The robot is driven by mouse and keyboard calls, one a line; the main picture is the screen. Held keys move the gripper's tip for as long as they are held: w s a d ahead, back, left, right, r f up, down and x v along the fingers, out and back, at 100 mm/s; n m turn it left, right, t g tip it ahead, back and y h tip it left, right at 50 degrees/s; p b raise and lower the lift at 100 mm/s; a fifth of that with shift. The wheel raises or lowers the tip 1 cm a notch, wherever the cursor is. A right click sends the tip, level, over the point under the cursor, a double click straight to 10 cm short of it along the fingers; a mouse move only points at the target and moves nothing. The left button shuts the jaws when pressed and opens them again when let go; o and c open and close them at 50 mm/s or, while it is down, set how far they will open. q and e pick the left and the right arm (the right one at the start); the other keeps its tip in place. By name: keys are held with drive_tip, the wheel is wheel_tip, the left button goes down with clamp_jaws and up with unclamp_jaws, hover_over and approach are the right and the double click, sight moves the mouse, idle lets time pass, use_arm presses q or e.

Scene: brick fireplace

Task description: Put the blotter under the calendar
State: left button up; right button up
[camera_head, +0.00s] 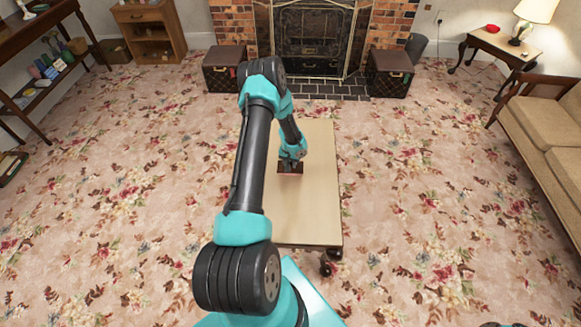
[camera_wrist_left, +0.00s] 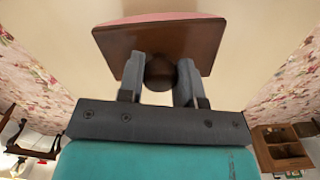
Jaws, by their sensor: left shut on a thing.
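The blotter (camera_head: 290,168) is a dark brown wooden block with a pinkish face, over the middle of the table. In the left wrist view the blotter (camera_wrist_left: 190,43) shows its wooden side and a round dark knob. My left gripper (camera_head: 291,157) has its fingers on both sides of the knob and is shut on it; its fingers also show in the left wrist view (camera_wrist_left: 160,75). I cannot tell whether the blotter touches the tabletop. I cannot make out a calendar in either view; my arm hides part of the table. My right gripper is not in view.
The narrow cream table (camera_head: 318,205) on wheels is otherwise bare where it shows. Two dark trunks (camera_head: 389,73) flank the fireplace (camera_head: 313,40) beyond it. A sofa (camera_head: 550,130) stands at the right, a shelf unit (camera_head: 40,70) at the left. Carpet lies open around the table.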

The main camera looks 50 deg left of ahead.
use_arm(q)
drive_tip(key=shift+w+a, duration=0.1)
drive_tip(key=shift+f, duration=1.8)
drive_tip(key=o, duration=1)
drive_tip(key=shift+f, duration=0.1)
wheel_tip(320, 180, up, 12)
drive_tip(key=shift+r, duration=0.15)
